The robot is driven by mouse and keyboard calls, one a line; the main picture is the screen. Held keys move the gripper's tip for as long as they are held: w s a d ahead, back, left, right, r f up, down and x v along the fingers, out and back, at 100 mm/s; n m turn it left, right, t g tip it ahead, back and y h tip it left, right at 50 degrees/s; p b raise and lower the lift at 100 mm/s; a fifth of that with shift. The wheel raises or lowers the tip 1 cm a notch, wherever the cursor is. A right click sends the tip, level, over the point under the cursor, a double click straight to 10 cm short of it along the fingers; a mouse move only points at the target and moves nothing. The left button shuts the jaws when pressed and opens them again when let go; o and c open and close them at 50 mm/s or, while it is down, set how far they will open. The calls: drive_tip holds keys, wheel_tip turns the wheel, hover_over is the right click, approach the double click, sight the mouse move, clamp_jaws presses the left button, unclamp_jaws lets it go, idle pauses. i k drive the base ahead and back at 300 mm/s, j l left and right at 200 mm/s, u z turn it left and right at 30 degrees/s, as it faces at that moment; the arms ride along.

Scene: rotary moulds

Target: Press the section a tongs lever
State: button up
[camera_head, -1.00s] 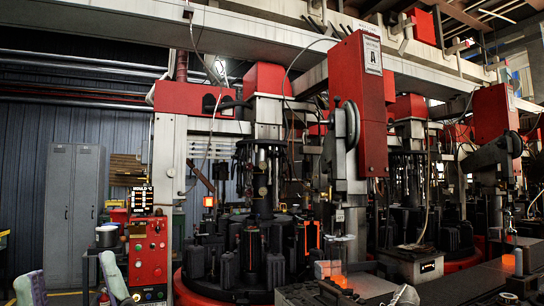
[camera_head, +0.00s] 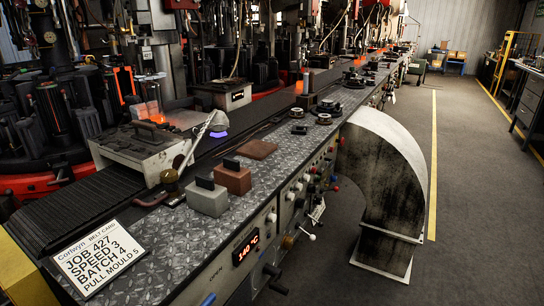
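No part in view carries a readable "tongs" label, so I cannot tell which lever is the tongs lever. A long bright metal lever or ladle handle (camera_head: 198,139) slants up beside the pale block-shaped unit on the bench. A short red-handled lever (camera_head: 153,200) lies at the bench's left edge. On the bench's front face are a white-knobbed lever (camera_head: 307,235) and a dark crank handle (camera_head: 277,281). My gripper is not in view.
The diamond-plate bench (camera_head: 165,245) carries a grey block (camera_head: 208,199), a brown block (camera_head: 232,178) and a job card (camera_head: 98,251). A large curved duct (camera_head: 385,185) stands against its front. The grey aisle floor (camera_head: 485,210) at right is clear.

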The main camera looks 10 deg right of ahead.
sight(312, 237)
drive_tip(key=i+l+z, duration=0.25)
drive_tip(key=l, duration=0.25)
drive_tip(key=i+l+z, duration=0.3)
drive_tip(key=i+l, duration=0.15)
